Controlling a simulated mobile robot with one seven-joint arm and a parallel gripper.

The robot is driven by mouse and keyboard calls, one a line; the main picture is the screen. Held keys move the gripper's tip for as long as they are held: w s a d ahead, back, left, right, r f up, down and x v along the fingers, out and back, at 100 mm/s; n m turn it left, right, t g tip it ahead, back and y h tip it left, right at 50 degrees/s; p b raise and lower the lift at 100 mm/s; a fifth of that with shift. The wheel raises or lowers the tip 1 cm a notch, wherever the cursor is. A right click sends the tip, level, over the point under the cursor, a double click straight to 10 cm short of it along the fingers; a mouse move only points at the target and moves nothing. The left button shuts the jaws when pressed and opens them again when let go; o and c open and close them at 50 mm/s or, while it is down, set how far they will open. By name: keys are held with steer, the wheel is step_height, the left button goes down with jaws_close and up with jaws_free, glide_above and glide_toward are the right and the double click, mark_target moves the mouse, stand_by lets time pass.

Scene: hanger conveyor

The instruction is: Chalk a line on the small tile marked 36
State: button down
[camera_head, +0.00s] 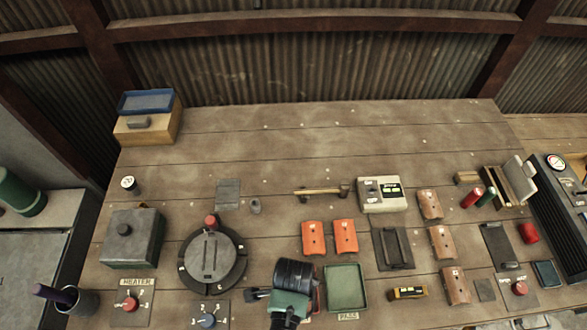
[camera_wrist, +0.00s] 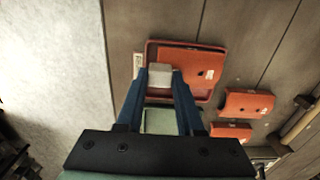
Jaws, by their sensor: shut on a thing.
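My gripper (camera_wrist: 158,80) has blue fingers closed on a small pale block (camera_wrist: 160,74), which looks like chalk. In the wrist view the block is over the left part of a red tray (camera_wrist: 150,54) with an orange tile (camera_wrist: 196,64) in it. I cannot tell whether the block touches the tile. In the head view my gripper (camera_head: 290,305) hides most of that spot. Two other orange tiles (camera_head: 313,238) and (camera_head: 345,235) lie behind it, and show in the wrist view (camera_wrist: 248,103). Browner tiles (camera_head: 442,242) lie further right. I cannot read a 36 on any tile.
A green tray (camera_head: 345,288) is just right of my gripper. A round dark turntable (camera_head: 211,255) and a grey box (camera_head: 132,238) are to the left. A hammer-like tool (camera_head: 320,191) and a cream device (camera_head: 381,195) lie behind. The table's back is mostly clear.

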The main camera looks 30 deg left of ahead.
steer(key=shift+r+p, duration=2.4)
steer(key=shift+p, duration=0.1)
steer(key=shift+r+p, duration=0.6)
steer(key=shift+r, duration=0.5)
